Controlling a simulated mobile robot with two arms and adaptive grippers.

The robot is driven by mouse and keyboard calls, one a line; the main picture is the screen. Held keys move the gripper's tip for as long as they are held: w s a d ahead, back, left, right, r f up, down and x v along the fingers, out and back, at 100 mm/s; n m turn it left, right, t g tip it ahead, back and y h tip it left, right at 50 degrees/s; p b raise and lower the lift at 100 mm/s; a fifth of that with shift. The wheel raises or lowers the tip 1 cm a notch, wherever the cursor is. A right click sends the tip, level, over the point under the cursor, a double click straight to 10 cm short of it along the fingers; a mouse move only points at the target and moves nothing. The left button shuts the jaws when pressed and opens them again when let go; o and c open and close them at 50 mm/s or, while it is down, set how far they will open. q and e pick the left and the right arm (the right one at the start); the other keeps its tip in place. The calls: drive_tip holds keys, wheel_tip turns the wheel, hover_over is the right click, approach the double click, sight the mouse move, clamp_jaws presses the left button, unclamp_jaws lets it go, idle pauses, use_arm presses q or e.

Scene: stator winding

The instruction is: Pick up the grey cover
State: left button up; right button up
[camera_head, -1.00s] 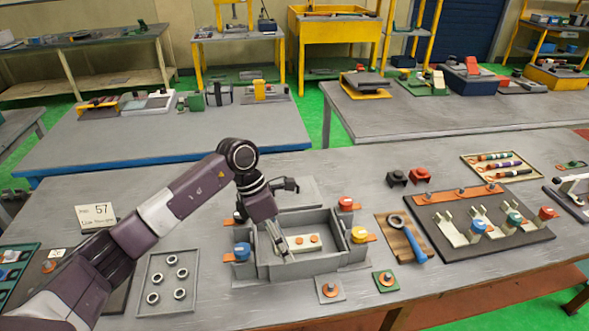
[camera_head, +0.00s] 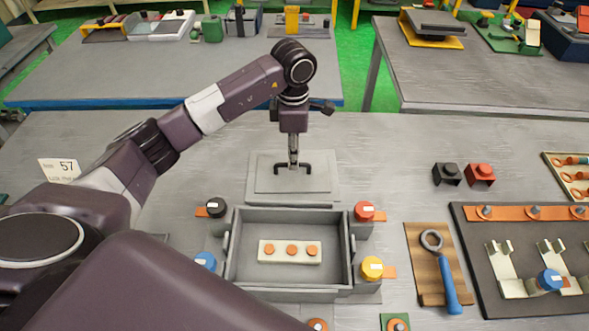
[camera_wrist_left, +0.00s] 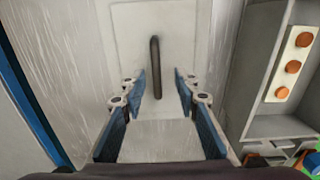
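The grey cover (camera_head: 318,183) is a flat stepped plate with a dark bar handle (camera_head: 275,170). It lies on the table just behind the grey open box (camera_head: 232,262). My left gripper (camera_head: 293,163) points down over the middle of the cover, at the handle. In the left wrist view the cover (camera_wrist_left: 187,22) fills the middle. The handle (camera_wrist_left: 155,62) runs lengthwise between the two blue-padded fingers of the open left gripper (camera_wrist_left: 160,80), with a gap on each side. I cannot tell the exact height of the fingertips above the plate. My right gripper is not in view.
The box holds a pale strip with three orange studs (camera_head: 290,251). Coloured knobs, including a red one (camera_head: 364,210) and a yellow one (camera_head: 372,267), stand around it. A blue-handled tool (camera_head: 447,285) lies to the right. Table space left of the cover is clear.

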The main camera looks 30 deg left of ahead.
use_arm(q)
drive_tip(key=f, duration=0.1)
drive_tip(key=f+p, duration=0.1)
drive_tip(key=f, duration=0.1)
drive_tip(key=f+p, duration=0.1)
drive_tip(key=shift+w+a+f, duration=0.2)
drive_tip(key=shift+a+f, duration=0.05)
drive_tip(key=shift+f, duration=0.3)
clamp_jaws()
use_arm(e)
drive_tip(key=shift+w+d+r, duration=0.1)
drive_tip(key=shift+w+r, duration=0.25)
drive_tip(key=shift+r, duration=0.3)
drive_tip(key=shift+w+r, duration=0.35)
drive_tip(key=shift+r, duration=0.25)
use_arm(q)
drive_tip(key=shift+r, duration=0.1)
